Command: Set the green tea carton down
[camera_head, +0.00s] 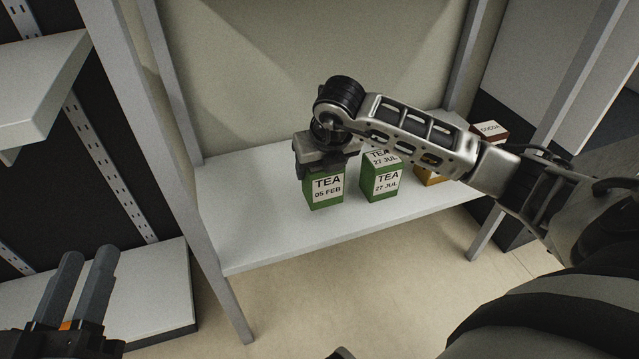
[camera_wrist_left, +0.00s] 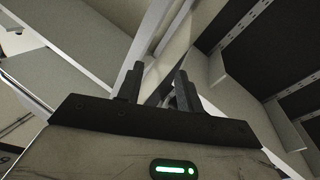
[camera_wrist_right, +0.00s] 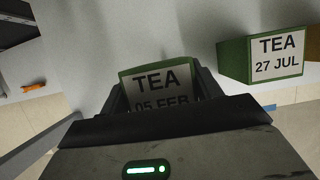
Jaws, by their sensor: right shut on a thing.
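The carton (camera_wrist_right: 160,85) also shows between the fingers in the right wrist view. Whether its base touches the shelf I cannot tell. A second green tea carton marked 27 JUL (camera_head: 381,184) stands to its right, apart from it. My left gripper (camera_head: 86,270) is open and empty at the lower left, away from the shelf.
The white shelf (camera_head: 245,235) has free room left of the held carton. A yellow carton (camera_head: 428,178) and a brown cocoa carton (camera_head: 489,130) stand further right, partly behind my right arm. Shelf posts (camera_head: 205,220) flank the board. Another shelf unit (camera_head: 150,290) is at the left.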

